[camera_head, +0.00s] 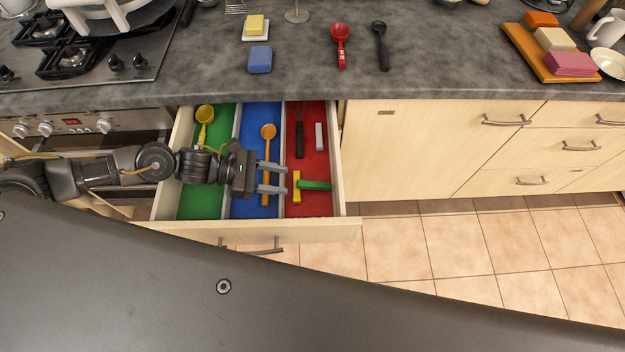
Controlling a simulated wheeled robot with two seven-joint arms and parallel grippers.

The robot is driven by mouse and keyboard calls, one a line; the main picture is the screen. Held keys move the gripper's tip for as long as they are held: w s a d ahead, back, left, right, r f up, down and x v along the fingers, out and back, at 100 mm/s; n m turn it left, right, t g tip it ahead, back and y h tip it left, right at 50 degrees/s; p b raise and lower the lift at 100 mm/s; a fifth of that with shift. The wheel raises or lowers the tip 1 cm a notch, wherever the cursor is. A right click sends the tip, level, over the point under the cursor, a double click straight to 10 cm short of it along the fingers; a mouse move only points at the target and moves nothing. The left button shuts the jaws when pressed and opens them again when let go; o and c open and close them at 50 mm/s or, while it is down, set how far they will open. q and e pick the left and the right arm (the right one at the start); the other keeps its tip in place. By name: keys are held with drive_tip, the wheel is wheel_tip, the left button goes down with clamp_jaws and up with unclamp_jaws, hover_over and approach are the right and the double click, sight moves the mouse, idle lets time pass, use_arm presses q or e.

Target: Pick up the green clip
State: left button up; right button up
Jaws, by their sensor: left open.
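An open drawer (290,229) has green, blue and red compartments. A piece with a green bar (315,185) and a yellow crosspiece (297,187) lies in the near part of the red compartment. The green bar is the only clip-like green item I see, but I cannot tell its exact shape. My left gripper (283,179) reaches in from the left above the blue compartment. Its two fingers are apart and point right, with their tips close to the yellow crosspiece. Nothing shows between them. I cannot tell if they touch it. My right gripper is out of view.
A yellow ladle (204,114) lies in the green compartment and an orange spoon (267,134) in the blue one. A black-handled utensil (299,140) and a light grey piece (319,137) lie farther back in the red compartment. The counter (430,75) overhangs behind.

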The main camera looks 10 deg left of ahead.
sight(305, 182)
use_arm(q)
drive_tip(key=shift+w+d+f, duration=0.15)
drive_tip(key=shift+w+d, duration=0.05)
drive_tip(key=shift+d, duration=0.4)
drive_tip(key=shift+w+d+f, duration=0.1)
drive_tip(key=shift+d+f, duration=0.1)
drive_tip(key=shift+d, duration=0.2)
drive_tip(key=shift+d+p, duration=0.3)
drive_tip(key=shift+p, duration=0.25)
drive_tip(key=p+x, duration=0.1)
drive_tip(key=x, duration=0.2)
drive_tip(key=shift+w+d+f+p, duration=0.15)
drive_tip(key=shift+d+p, duration=0.15)
drive_tip(key=shift+d, duration=0.05)
drive_tip(key=shift+d+f, duration=0.25)
drive_tip(key=shift+d, duration=0.05)
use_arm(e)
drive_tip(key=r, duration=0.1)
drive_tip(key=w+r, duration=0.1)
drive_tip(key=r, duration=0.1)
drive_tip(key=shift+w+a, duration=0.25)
use_arm(q)
clamp_jaws()
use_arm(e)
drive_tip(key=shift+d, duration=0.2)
